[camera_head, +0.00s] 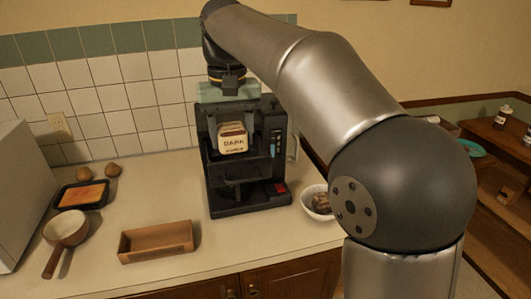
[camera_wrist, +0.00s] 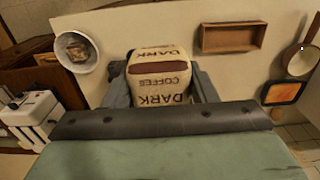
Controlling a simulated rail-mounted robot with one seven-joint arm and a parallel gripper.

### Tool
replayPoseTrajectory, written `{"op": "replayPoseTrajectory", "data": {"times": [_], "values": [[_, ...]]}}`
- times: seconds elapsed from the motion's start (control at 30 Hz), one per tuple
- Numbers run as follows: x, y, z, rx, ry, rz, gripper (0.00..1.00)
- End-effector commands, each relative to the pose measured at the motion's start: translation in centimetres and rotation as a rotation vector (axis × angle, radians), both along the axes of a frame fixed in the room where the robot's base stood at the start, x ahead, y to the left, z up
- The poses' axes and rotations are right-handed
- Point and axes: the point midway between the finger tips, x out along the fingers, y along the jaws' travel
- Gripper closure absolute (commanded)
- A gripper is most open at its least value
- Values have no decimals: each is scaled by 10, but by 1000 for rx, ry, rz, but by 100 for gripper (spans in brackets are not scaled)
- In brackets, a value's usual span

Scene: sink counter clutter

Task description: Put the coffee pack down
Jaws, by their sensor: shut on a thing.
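The coffee pack (camera_head: 232,138) is a cream block with a brown band and the words DARK COFFEE. It is in front of the upper part of a black coffee machine (camera_head: 248,198) in the head view, raised above the counter. In the wrist view the pack (camera_wrist: 160,76) sits between the grey fingers of my gripper (camera_wrist: 160,88), one on each side. My gripper is shut on the pack. The fingertips are hard to make out against the dark machine in the head view.
A wooden tray (camera_head: 157,252) lies empty at the counter's front edge. A saucepan (camera_head: 66,229), a dark dish with orange food (camera_head: 82,194) and two brown round items stand left. A white bowl (camera_head: 311,205) is right of the machine. Counter between tray and tiled wall is clear.

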Motion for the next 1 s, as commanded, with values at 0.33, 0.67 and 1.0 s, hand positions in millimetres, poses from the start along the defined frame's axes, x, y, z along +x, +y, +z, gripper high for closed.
{"op": "replayPoseTrajectory", "data": {"times": [0.33,0.67,1.0], "values": [[84,-1,-38,-1,5,-4,70],[119,-1,-83,0,1,-2,70],[127,-2,-122,-1,2,-3,70]]}}
